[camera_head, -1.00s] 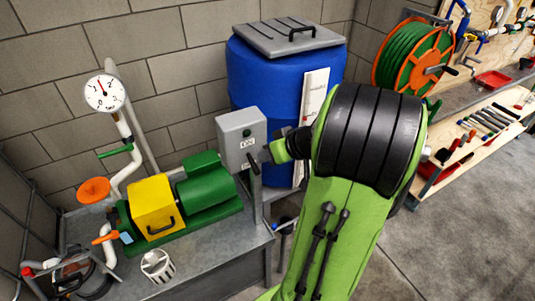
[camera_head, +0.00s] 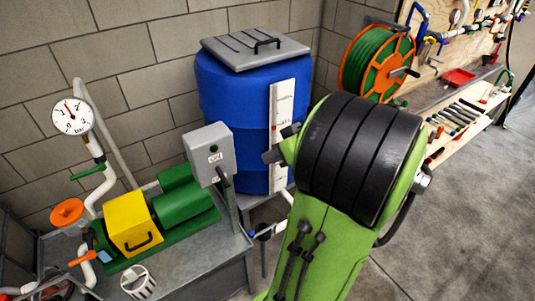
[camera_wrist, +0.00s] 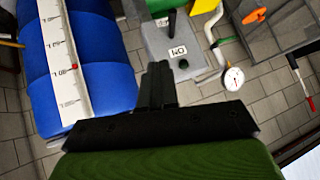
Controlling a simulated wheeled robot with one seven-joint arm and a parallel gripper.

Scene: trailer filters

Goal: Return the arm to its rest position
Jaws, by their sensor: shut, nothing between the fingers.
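My green arm with its black ribbed joint stands in the right half of the head view, in front of the blue tank. My gripper (camera_wrist: 158,85) shows in the wrist view as dark fingers close together, shut with nothing between them. In that view the fingers point toward the grey switch box (camera_wrist: 172,45) and the gap beside the blue tank (camera_wrist: 85,65). I cannot tell the distance between the fingers and the box. In the head view the arm hides most of the gripper.
The blue tank (camera_head: 232,108) has a grey lid and a white scale strip (camera_head: 283,135). The switch box (camera_head: 208,152) stands by the green pump (camera_head: 185,210) with its yellow cover (camera_head: 132,222). A gauge (camera_head: 72,117), hose reel (camera_head: 378,62) and tool shelf (camera_head: 465,125) surround it. Floor at right is clear.

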